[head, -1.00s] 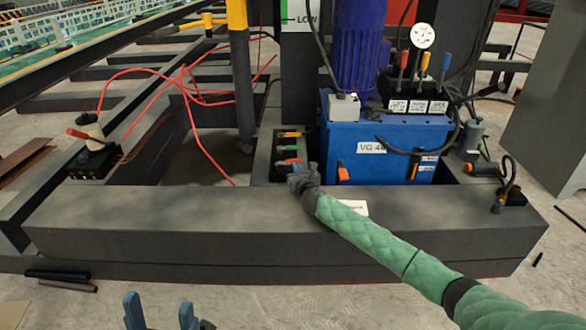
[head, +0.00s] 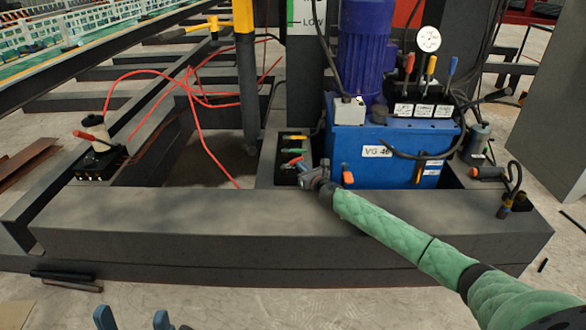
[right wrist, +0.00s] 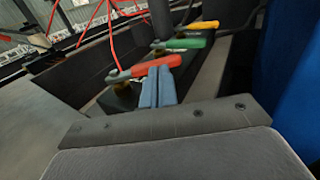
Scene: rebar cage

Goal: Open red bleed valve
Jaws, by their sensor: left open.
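The red bleed valve handle (head: 293,161) is on a dark valve block in a recess left of the blue tank. In the right wrist view the red handle (right wrist: 146,67) extends to the right from its pivot, roughly in line with the green and yellow handles. My right gripper (head: 306,178) is at this block. In the right wrist view its two blue fingers (right wrist: 158,71) lie close together, shut, with their tips at the near side of the red handle. I cannot tell whether they touch it. My left gripper (head: 132,319) is open and empty at the bottom edge, far from the valve.
Green (right wrist: 181,43) and yellow (right wrist: 202,26) handles stand behind the red one. The blue tank (head: 350,150) stands close to the right, and a grey beam (head: 180,215) runs in front. A black box with a red lever (head: 97,139) is at left, with red hoses nearby.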

